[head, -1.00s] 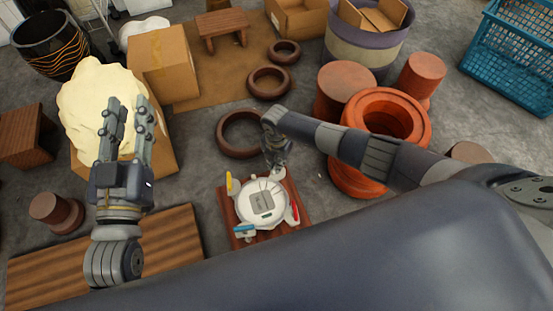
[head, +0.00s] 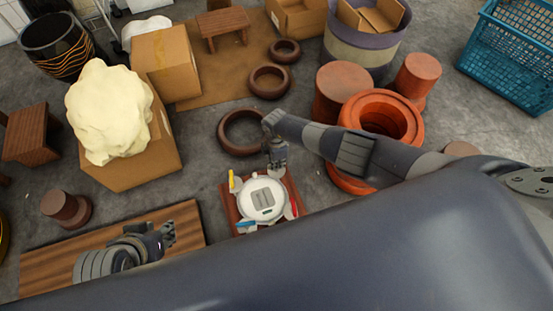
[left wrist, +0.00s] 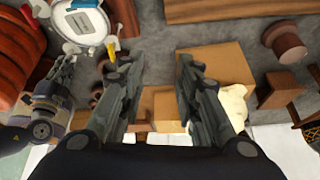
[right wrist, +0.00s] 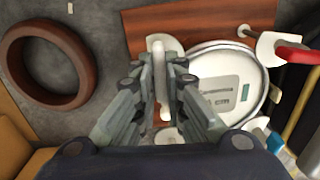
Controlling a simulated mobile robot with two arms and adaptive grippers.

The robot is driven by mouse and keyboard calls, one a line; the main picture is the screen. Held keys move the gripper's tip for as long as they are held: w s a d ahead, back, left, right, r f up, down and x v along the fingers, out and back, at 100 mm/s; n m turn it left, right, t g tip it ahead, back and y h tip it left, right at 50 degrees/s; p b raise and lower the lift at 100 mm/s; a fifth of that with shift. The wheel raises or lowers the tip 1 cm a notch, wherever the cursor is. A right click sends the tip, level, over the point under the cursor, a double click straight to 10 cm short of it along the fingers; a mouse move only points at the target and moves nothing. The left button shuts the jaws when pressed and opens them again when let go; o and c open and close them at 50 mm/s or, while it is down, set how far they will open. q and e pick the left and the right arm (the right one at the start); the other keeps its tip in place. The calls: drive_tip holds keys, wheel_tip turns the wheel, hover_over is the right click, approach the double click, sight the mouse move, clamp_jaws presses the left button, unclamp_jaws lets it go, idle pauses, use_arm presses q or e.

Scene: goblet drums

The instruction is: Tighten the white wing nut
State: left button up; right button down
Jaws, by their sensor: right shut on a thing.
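The drum (head: 249,208) has a round white top with a grey plate and coloured wing nuts around its rim. The white wing nut (right wrist: 159,48) is upright between the fingers of my right gripper (right wrist: 161,62), which is shut on it at the drum's far side. In the head view my right gripper (head: 277,169) hides most of that nut. The yellow wing nut (head: 232,182), blue wing nut (head: 246,227) and red wing nut (head: 289,213) sit elsewhere around the rim. My left gripper (left wrist: 157,68) is open and empty; it also shows low at left in the head view (head: 170,235).
The drum stands on a small reddish wooden board (head: 228,205). A brown ring (head: 222,142) lies behind it, and orange-red pottery (head: 345,178) stands to the right under my right arm. A long plank (head: 60,260) and a carton (head: 130,175) with a cream lump (head: 110,110) are left.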

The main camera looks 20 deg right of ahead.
use_arm(q)
drive_tip(key=shift+s+a+f+g, duration=0.15)
drive_tip(key=shift+s+g, duration=0.1)
drive_tip(key=shift+s, duration=0.3)
drive_tip(key=shift+s+a+f+g, duration=0.1)
drive_tip(key=shift+s+a+g, duration=0.15)
drive_tip(key=shift+s, duration=0.35)
drive_tip(key=shift+s+a+f+g, duration=0.1)
drive_tip(key=shift+s+g, duration=0.2)
drive_tip(key=shift+s, duration=0.25)
use_arm(e)
drive_tip(key=shift+m, duration=0.7)
drive_tip(key=c, duration=1.7)
unclamp_jaws()
drive_tip(key=shift+o, duration=0.2)
wheel_tip(320, 180, up, 12)
drive_tip(key=shift+a, duration=0.1)
